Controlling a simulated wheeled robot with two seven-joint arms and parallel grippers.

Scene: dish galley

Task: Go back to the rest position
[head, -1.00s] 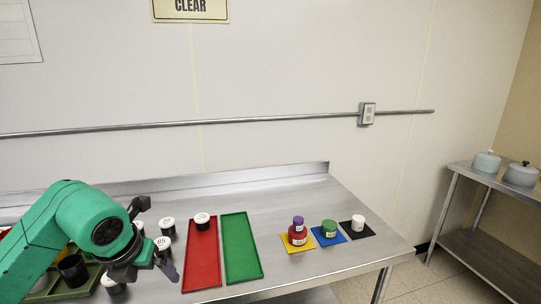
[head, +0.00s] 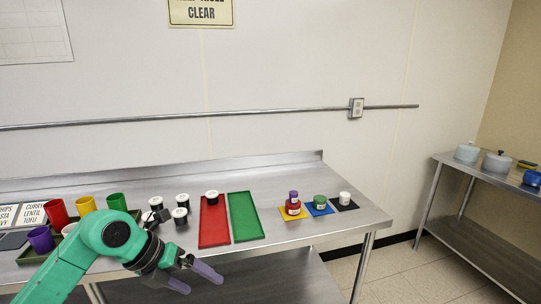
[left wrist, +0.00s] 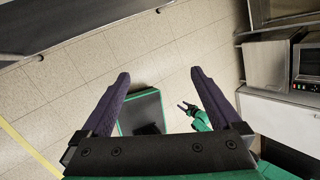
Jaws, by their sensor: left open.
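My left gripper (head: 205,284) is in front of the steel table's front edge, low in the head view. Its two purple fingers are apart, with nothing between them. In the left wrist view the same fingers (left wrist: 160,76) stand wide open above the tiled floor. A second green arm of mine shows small in that view, and its dark gripper (left wrist: 186,106) is too small to read as open or shut. It does not show in the head view.
A yellow mat (head: 293,218) bears stacked red and purple jars. A side shelf (head: 455,162) holds pots.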

